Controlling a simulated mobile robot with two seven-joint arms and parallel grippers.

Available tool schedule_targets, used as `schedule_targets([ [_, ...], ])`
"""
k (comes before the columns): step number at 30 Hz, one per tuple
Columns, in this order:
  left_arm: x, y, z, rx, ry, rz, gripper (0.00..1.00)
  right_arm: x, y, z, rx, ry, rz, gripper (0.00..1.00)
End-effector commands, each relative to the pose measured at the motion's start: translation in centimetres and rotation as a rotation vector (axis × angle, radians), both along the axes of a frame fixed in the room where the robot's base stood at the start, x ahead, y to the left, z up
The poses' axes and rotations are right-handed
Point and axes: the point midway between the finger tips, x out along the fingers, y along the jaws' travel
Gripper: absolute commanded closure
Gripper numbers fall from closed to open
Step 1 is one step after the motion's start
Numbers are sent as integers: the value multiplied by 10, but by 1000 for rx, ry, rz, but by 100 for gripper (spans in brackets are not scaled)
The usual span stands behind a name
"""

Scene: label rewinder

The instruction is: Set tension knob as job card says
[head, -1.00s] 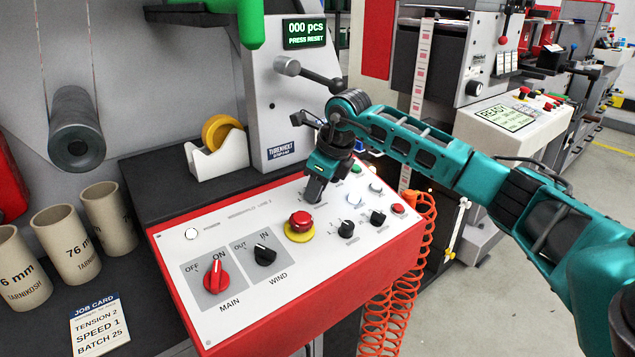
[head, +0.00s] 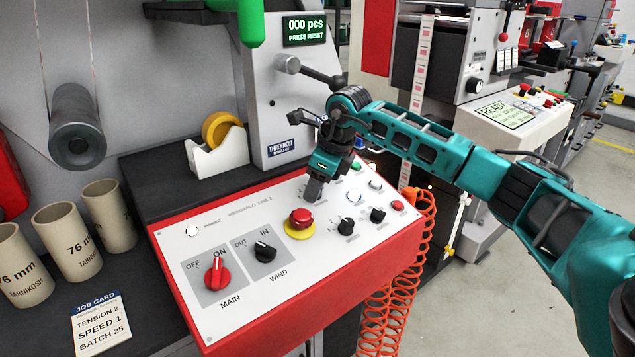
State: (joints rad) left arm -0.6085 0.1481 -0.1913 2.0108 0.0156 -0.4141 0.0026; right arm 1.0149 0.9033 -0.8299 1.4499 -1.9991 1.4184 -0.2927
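The job card (head: 101,322) lies at the lower left and reads TENSION 2, SPEED 1, BATCH 25. The control panel (head: 190,315) has a white top and red sides. Two small black knobs, a left one (head: 346,226) and a right one (head: 378,215), sit on its right part; their labels are too small to read surely. My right gripper (head: 313,194) points down at the panel's upper middle, behind the red emergency button (head: 300,217). Its fingers look close together and hide what is under them. I cannot tell whether they hold anything. My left gripper is not in view.
The red main switch (head: 217,275) and black wind switch (head: 264,251) are on the panel's left part. Cardboard cores (head: 66,243) stand at the left. A tape dispenser (head: 217,150) sits behind the panel. An orange coiled hose (head: 385,290) hangs at the right.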

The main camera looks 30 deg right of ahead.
Motion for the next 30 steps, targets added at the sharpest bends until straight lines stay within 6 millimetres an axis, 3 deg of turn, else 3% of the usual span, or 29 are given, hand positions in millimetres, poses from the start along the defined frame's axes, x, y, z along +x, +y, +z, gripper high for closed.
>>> schedule_targets([
  [11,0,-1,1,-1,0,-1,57,-2,-1,5,-1,1,0,45],
  [24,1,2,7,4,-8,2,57,-33,-8,88,-1,-3,-1,45],
  [30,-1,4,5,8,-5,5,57,-44,-10,113,0,-1,0,45],
])
